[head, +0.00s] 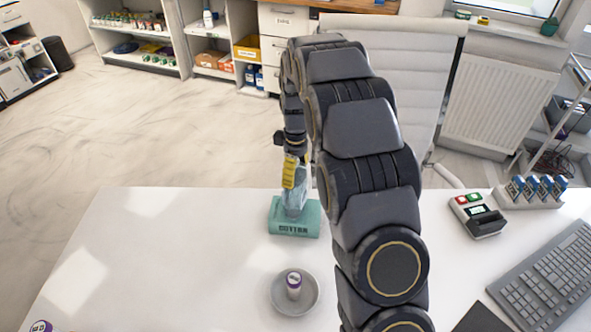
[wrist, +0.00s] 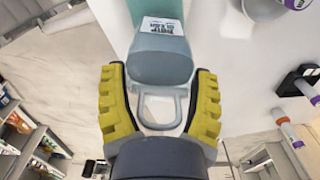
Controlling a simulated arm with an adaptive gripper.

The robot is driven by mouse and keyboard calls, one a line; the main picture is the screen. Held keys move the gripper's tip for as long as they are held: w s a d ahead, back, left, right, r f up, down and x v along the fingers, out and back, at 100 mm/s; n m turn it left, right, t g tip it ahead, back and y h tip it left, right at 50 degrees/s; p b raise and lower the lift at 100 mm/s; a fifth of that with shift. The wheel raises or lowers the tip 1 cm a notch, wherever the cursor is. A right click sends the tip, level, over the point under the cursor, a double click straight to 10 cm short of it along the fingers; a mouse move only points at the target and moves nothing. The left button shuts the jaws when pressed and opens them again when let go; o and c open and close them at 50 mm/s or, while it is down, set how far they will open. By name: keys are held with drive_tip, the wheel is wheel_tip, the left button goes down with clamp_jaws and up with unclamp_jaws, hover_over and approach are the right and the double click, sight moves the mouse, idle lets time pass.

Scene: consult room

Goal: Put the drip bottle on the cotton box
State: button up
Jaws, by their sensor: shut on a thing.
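The drip bottle (head: 296,197) is a clear, pale blue-grey bottle, upright in the head view. My gripper (head: 292,168) has yellow finger pads and is shut on the bottle near its top. In the wrist view the fingers of my gripper (wrist: 160,85) stand either side of the hanger loop, below the bottle body (wrist: 160,60) with its printed label. The teal cotton box (head: 294,230), marked COTTON, sits on the white table under the bottle. A strip of the box (wrist: 137,10) shows in the wrist view. I cannot tell whether the bottle's base touches it.
A grey round dish (head: 276,297) holding a small vial (head: 294,284) stands in front of the box. The table's left side is mostly clear.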

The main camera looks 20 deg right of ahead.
drive_tip(key=shift+f, duration=0.1)
drive_tip(key=o, duration=1.1)
drive_tip(key=shift+c, duration=0.2)
wheel_tip(320, 180, up, 12)
drive_tip(key=shift+w+r, duration=0.1)
drive_tip(key=shift+r, duration=0.05)
drive_tip(key=s+a+m, duration=0.3)
drive_tip(key=s, duration=0.8)
drive_tip(key=s+a+m+g, duration=0.1)
drive_tip(key=s+a+m, duration=0.2)
drive_tip(key=s, duration=0.8)
drive_tip(key=s+a+m, duration=0.3)
drive_tip(key=s, duration=0.9)
drive_tip(key=shift+a+r+g, duration=0.2)
drive_tip(key=shift+a+g, duration=0.1)
